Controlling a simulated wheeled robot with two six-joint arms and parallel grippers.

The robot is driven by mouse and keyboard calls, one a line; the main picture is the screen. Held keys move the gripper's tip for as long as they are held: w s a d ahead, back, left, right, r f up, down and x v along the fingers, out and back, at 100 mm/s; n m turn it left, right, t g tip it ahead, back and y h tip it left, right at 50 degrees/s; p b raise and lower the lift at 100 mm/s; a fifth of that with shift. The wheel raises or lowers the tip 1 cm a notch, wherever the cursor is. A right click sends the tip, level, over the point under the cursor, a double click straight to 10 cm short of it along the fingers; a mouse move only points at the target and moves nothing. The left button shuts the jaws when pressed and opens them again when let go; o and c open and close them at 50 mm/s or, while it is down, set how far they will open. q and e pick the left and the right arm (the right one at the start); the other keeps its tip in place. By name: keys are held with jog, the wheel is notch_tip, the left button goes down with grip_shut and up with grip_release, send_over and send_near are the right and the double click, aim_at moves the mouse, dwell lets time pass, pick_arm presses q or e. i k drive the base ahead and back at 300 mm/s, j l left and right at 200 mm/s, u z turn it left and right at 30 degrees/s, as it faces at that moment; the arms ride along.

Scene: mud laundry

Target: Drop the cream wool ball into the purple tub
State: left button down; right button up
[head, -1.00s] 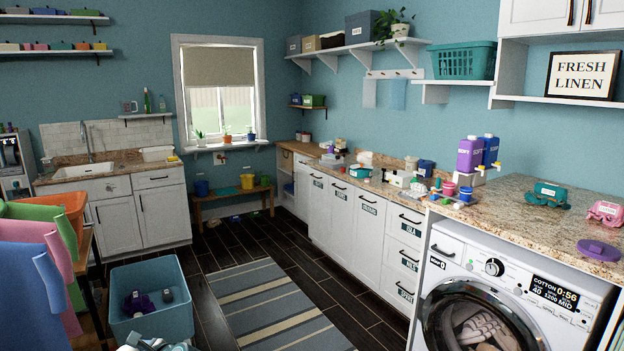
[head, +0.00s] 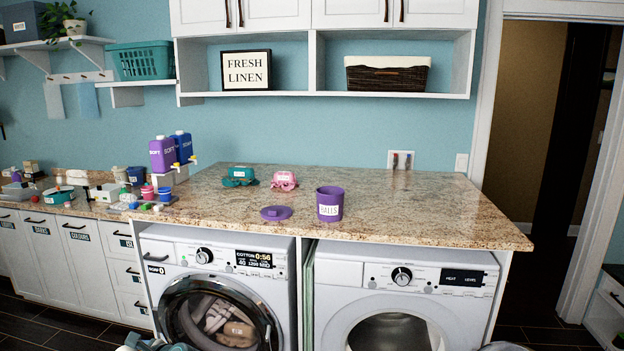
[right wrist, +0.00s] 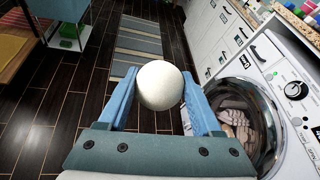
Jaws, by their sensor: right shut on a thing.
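The cream wool ball (right wrist: 160,85) is held between the two blue fingers of my right gripper (right wrist: 160,95) in the right wrist view. The ball is over the dark floor, left of the washer door. The purple tub (head: 329,204), labelled "BALLS", stands upright and open-topped on the granite counter in the head view. Its purple lid (head: 276,213) lies flat to the left of it. The ball is not visible in the head view. Only a sliver of what looks like my left arm shows at the bottom edge there; its fingers are hidden.
Purple and blue bottles stand at left. The counter right of the purple tub is clear. A washer (head: 215,290) and a dryer (head: 400,290) are below.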

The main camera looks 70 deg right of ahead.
aim_at(330, 216)
jog(key=k+l+z, duration=0.15)
jog(key=l+z, duration=0.3)
jog(key=l, duration=0.45)
jog(key=l+z, duration=0.45)
jog(key=l, duration=0.45)
